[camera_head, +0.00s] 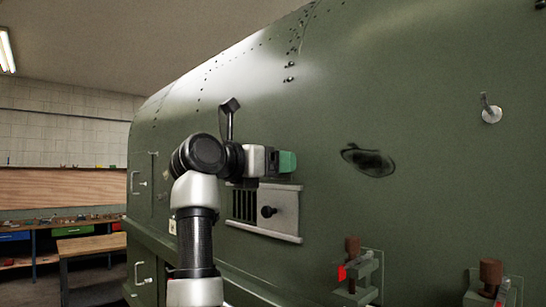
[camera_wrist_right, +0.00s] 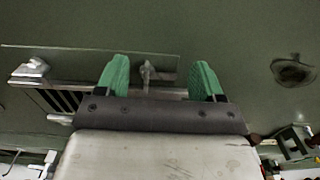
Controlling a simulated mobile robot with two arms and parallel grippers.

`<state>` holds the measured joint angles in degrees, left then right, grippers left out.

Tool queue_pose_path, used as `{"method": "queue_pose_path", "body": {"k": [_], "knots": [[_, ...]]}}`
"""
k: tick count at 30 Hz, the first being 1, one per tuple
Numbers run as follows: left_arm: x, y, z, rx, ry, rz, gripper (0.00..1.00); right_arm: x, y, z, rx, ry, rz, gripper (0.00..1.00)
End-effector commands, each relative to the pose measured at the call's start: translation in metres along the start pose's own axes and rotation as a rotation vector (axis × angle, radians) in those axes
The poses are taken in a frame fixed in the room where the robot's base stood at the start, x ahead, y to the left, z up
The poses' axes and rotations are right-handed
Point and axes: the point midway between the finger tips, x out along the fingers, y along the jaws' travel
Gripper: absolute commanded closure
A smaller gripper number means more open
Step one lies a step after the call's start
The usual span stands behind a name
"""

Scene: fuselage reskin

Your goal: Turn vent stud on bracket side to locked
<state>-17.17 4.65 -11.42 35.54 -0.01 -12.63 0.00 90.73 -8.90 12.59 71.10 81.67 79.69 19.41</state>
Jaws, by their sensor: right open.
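The vent (camera_head: 272,213), a pale plate with dark slots and a black knob (camera_head: 268,211), is set in the green fuselage side. In the right wrist view its slots (camera_wrist_right: 62,99) show left of my gripper. A grey metal stud (camera_wrist_right: 147,74) stands upright between my green fingertips in that view, apart from both; I cannot tell whether it is touched. Another metal fitting (camera_wrist_right: 31,69) shows at the vent's far left end. My right gripper (camera_head: 287,161) is open, just above the vent; it also shows in the wrist view (camera_wrist_right: 160,80). My left gripper is out of view.
A dark oval opening (camera_head: 368,160) lies right of the vent. Two brackets with brown knobs (camera_head: 352,245) (camera_head: 490,272) stick out at the lower right. A handle (camera_head: 490,108) is at the upper right. A workbench (camera_head: 70,232) stands far left.

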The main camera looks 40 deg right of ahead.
Motion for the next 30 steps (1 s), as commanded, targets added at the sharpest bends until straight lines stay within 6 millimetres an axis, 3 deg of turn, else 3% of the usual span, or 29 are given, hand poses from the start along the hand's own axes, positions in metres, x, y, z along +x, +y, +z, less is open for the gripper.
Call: {"method": "queue_pose_path", "body": {"k": [8,15,18,23,30], "knots": [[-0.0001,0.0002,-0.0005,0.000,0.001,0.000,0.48,0.0012,0.0000,-0.0004,0.000,-0.001,0.000,0.33],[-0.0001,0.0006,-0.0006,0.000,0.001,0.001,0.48,0.0009,0.0000,-0.0003,0.000,-0.001,0.000,0.70],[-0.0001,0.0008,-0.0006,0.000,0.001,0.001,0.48,0.0008,0.0000,-0.0003,0.000,-0.001,0.000,0.81],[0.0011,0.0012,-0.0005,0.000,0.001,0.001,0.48,0.0003,-0.0006,-0.0014,0.051,-0.001,0.001,0.81],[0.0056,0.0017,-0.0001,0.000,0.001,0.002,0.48,-0.0001,-0.0030,-0.0065,0.311,0.000,0.002,0.81]]}}
